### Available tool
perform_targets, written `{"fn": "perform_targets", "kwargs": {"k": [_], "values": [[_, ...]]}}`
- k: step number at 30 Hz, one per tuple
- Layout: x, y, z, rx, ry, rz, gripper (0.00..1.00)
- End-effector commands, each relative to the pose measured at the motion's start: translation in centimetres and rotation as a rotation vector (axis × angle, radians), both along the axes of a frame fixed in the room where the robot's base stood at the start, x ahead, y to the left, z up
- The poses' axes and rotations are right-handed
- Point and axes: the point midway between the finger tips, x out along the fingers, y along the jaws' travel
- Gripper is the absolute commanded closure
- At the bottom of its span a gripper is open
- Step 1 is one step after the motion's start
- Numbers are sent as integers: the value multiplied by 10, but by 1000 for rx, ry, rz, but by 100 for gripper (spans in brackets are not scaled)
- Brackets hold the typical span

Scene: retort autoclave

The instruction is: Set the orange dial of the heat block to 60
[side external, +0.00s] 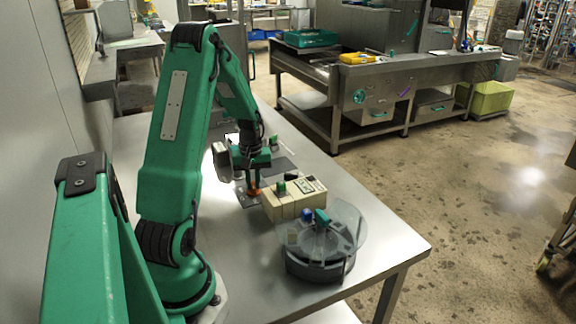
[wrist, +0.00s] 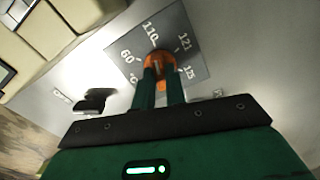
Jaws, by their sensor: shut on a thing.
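The orange dial (wrist: 158,58) sits on a grey scale plate (wrist: 190,62) with white marks; I read 60, 110 and 121, and a further mark at the right is hard to read. A pale line shows on the dial, but the fingers partly cover it and I cannot tell its exact setting. My gripper (wrist: 161,84) is shut on the dial, one green finger on each side. In the side view my gripper (side external: 253,180) points down at the dial (side external: 253,190), beside a cream box.
The cream box (side external: 296,204) with a green knob stands right of my gripper; its edge shows in the wrist view (wrist: 42,30). A round grey device (side external: 320,264) with a clear lid is nearer the table's front. A black part (wrist: 95,101) lies left of the fingers.

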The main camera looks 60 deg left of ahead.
Motion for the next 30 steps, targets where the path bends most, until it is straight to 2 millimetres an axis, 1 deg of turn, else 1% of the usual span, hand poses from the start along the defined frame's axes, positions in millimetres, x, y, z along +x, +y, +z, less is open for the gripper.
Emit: {"fn": "perform_targets", "kwargs": {"k": [21, 30], "values": [[0, 0, 1, 0, 0, 681, 100], [0, 0, 1, 0, 0, 928, 100]]}}
